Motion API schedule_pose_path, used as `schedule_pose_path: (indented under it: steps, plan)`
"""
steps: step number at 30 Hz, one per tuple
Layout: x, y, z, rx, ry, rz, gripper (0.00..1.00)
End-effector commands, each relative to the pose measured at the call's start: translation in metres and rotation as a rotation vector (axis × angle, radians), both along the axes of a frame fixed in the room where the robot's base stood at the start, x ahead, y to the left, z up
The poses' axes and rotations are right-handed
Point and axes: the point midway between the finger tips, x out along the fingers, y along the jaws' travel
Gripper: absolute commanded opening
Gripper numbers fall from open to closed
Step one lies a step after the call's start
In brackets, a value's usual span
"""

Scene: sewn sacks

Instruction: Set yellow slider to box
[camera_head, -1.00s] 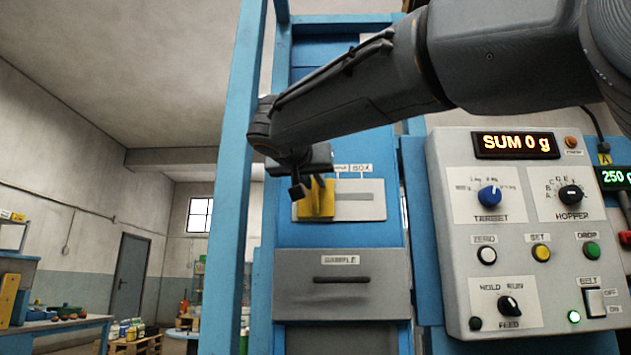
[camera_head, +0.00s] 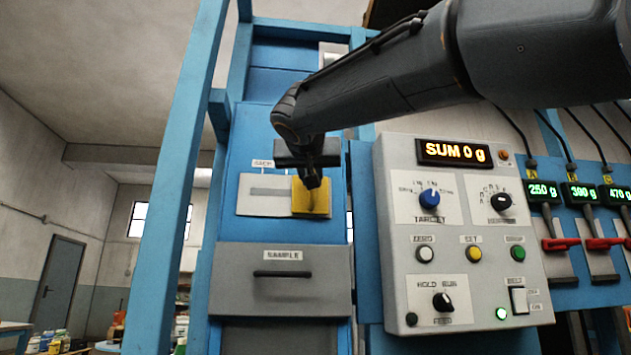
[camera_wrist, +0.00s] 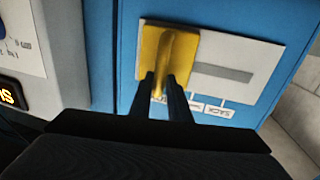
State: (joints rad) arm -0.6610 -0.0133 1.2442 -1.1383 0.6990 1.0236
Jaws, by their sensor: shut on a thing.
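The yellow slider (camera_head: 322,203) is at the right end of its slot on a white plate (camera_head: 262,208), set in the blue cabinet front. My gripper (camera_head: 312,183) is shut on the slider's raised handle. In the wrist view the slider (camera_wrist: 187,48) is at the end of the slot away from the SACK label (camera_wrist: 218,110), and the fingertips (camera_wrist: 164,84) meet its handle. The bare slot (camera_head: 268,191) stretches to the left of the slider in the head view. My gripper and wrist hide the label above the slider's right end.
Below the plate is a grey SAMPLE drawer (camera_head: 283,281) with a dark handle. A control panel (camera_head: 455,265) with knobs and buttons stands close on the right, reading SUM 0 g. A blue post (camera_head: 178,195) rises on the left.

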Motion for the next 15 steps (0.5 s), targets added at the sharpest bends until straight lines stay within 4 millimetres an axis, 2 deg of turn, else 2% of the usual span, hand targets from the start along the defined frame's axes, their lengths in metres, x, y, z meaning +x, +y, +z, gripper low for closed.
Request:
schedule_pose_path:
  steps: [4,5,7,15]
  plan:
    - [0.0013,-0.0078,0.0001,0.001,0.003,-0.017,0.0]
    - [0.0014,-0.0083,0.0001,0.001,0.003,-0.018,0.18]
    - [0.0015,-0.0084,0.0004,0.001,0.002,-0.018,0.3]
    - [0.0,-0.0038,0.0009,0.001,0.001,-0.01,0.31]
